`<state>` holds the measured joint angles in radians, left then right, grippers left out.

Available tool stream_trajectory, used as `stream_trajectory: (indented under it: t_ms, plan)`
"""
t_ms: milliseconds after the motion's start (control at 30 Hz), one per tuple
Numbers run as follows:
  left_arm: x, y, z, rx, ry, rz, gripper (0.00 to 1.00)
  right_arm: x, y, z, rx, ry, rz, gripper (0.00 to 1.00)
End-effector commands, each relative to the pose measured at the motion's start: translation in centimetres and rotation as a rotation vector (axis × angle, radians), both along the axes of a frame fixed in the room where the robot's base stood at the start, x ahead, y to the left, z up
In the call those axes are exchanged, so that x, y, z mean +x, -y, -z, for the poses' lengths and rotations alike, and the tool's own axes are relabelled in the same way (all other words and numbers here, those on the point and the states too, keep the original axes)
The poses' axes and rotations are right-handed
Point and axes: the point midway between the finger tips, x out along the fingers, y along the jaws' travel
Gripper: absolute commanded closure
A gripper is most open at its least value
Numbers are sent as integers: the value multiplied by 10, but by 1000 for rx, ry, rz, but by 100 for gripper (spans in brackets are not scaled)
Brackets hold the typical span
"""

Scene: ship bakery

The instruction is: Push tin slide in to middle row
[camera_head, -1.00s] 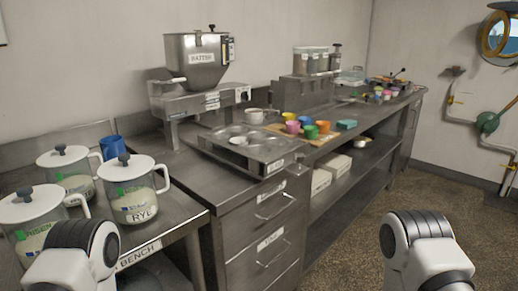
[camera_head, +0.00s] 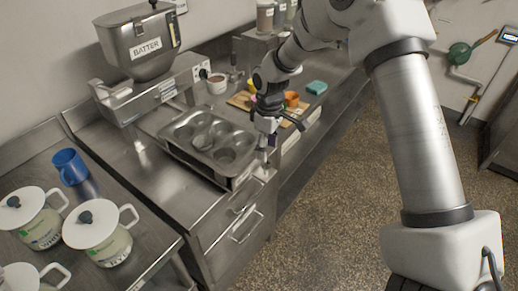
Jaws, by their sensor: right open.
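The grey metal muffin tin (camera_head: 222,155) sits on its slide (camera_head: 238,182) at the counter's front edge, in front of the batter machine (camera_head: 140,45). One cup near the tin's middle looks paler than the rest; its content is unclear. My right gripper (camera_head: 282,138) is open and empty, pointing down just right of the tin's right side. Whether a finger touches the tin or slide cannot be told. My left gripper is not in view.
A blue mug (camera_head: 70,166) and lidded white-topped jars (camera_head: 98,232) stand on the bench at left. A white cup (camera_head: 217,84) and a board with coloured cups (camera_head: 291,99) lie behind the tin. The floor at right is clear.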

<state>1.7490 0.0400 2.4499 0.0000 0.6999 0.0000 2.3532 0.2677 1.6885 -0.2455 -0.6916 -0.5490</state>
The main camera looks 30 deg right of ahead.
Motion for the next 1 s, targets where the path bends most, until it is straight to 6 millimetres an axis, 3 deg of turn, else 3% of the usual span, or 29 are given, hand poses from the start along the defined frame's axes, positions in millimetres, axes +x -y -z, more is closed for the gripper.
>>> stream_trajectory:
  t_ms: [233, 533, 567, 700, 733, 1000]
  plan:
    - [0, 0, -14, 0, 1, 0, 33, -2, -2, 44, 0, -2, 2, 42]
    - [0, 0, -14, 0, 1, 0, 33, -1, -2, 54, 0, 1, 2, 42]
    - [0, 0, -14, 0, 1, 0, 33, -1, -2, 54, 0, 1, 2, 46]
    - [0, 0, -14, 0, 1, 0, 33, -2, -2, 54, 0, 1, 2, 95]
    - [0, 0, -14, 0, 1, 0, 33, -2, -3, 54, 0, 0, 2, 100]
    - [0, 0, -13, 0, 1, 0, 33, 0, -3, 54, -1, -1, 2, 100]
